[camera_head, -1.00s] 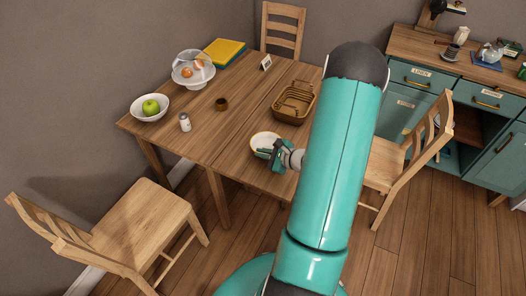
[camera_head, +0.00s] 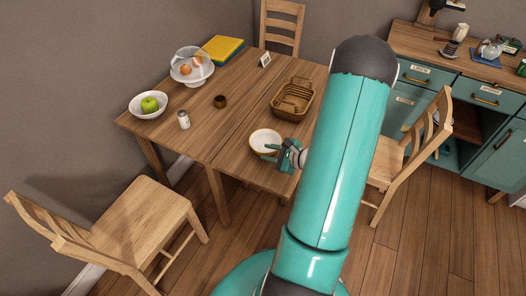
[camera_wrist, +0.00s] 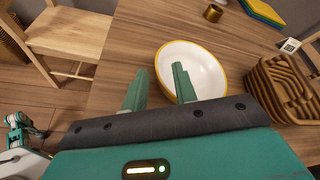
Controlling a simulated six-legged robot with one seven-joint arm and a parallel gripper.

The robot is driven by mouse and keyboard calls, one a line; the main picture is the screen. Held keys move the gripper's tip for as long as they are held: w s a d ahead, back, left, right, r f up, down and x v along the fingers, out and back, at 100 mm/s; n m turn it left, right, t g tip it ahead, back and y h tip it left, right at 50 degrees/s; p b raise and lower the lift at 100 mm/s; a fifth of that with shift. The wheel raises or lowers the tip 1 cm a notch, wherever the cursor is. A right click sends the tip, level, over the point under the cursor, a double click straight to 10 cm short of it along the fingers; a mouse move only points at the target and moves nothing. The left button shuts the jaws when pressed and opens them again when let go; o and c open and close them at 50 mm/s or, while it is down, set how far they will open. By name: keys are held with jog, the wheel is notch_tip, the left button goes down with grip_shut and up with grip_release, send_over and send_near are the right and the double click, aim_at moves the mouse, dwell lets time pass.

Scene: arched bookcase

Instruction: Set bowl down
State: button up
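The white bowl (camera_head: 265,140) with a yellow-brown rim sits upright on the wooden table (camera_head: 230,148), near its front right edge. It also shows in the wrist view (camera_wrist: 205,70), empty inside. My gripper (camera_head: 273,152) is at the bowl's near right side. In the wrist view its two green fingers (camera_wrist: 160,68) are spread apart with nothing clamped between them. One finger overlaps the bowl's inside in the picture and the other is outside the rim. Whether a finger still touches the rim cannot be told.
A wicker basket (camera_head: 293,101) stands just behind the bowl. A small brown cup (camera_head: 220,102), a shaker (camera_head: 184,120), a bowl with a green apple (camera_head: 136,110) and a domed cake stand (camera_head: 192,78) are farther left. A chair (camera_head: 405,155) stands close on the right.

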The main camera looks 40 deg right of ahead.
jog(key=v, duration=0.8)
jog(key=w+a+r+n+g+y, duration=0.2)
jog(key=a+r+n+g, duration=0.2)
jog(key=a+r+n, duration=0.45)
jog(key=w+a+r+n+g+y, duration=0.2)
jog(key=a+r+n+g, duration=0.25)
jog(key=a, duration=0.75)
jog(key=s+a+r+n+h, duration=0.3)
jog(key=a+r+n, duration=0.3)
jog(key=n, duration=0.1)
jog(key=s+a+r+n+h, duration=0.3)
jog(key=a+r+n, duration=0.2)
jog(key=r+n, duration=0.2)
jog(key=shift+s+a+r+t+h, duration=0.2)
jog(key=shift+s+a+t+h, duration=0.15)
jog(key=shift+s+t+h, duration=0.1)
jog(key=shift+d, duration=0.2)
